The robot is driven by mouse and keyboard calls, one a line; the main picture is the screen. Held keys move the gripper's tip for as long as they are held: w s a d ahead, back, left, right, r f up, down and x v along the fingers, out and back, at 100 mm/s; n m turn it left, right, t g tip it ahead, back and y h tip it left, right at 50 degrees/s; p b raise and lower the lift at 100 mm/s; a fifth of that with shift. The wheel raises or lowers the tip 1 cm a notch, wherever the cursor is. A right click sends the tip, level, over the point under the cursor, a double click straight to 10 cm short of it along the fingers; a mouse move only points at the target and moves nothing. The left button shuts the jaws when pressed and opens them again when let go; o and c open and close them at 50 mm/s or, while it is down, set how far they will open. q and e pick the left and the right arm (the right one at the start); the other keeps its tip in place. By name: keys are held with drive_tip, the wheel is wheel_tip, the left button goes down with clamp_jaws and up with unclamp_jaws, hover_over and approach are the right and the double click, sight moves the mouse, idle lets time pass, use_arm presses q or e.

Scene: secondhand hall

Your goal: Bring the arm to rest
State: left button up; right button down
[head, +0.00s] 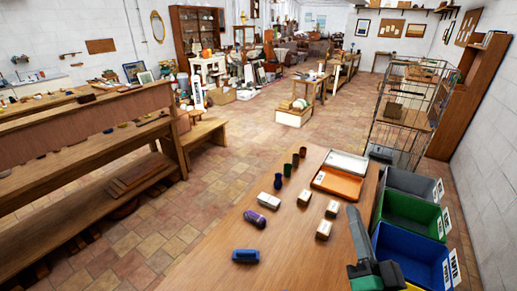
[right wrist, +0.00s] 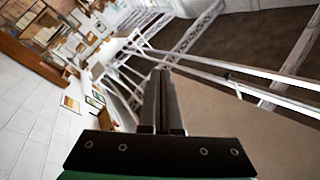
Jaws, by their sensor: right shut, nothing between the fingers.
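My right gripper (head: 352,210) is over the right front part of the wooden table (head: 215,265), with its arm coming in from the bottom edge. Its fingers are shut and hold nothing. In the right wrist view the two fingers (right wrist: 160,75) lie together and point up the picture. My left gripper is in neither view. The gripper is just right of a small tan and white box (head: 323,230) and left of the blue bin (head: 408,256). I cannot tell its exact height above the table.
On the table lie a blue object (head: 246,256), a purple can (head: 254,219), several small boxes and cups, an orange tray (head: 337,184) and a white tray (head: 346,162). A green bin (head: 412,214) and grey bin (head: 410,186) line the right edge. A wire cage (head: 405,110) stands behind.

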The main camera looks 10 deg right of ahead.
drive_tip(key=s+a+r+n+t+y+p, duration=0.2)
drive_tip(key=s+r+n+p, duration=0.1)
drive_tip(key=r, duration=1.1)
drive_tip(key=s+a+r+n+t+y+p, duration=0.2)
drive_tip(key=r+p, duration=0.4)
drive_tip(key=r, duration=0.8)
drive_tip(key=s+a+r+n+t+y+p, duration=0.2)
drive_tip(key=s+r+n+t+p, duration=0.1)
drive_tip(key=r, duration=1.1)
drive_tip(key=s+n+p, duration=0.1)
drive_tip(key=n+p, duration=0.1)
drive_tip(key=n, duration=0.1)
drive_tip(key=shift+s+n+t+y+p, duration=0.2)
drive_tip(key=shift+n+t+y+p, duration=0.1)
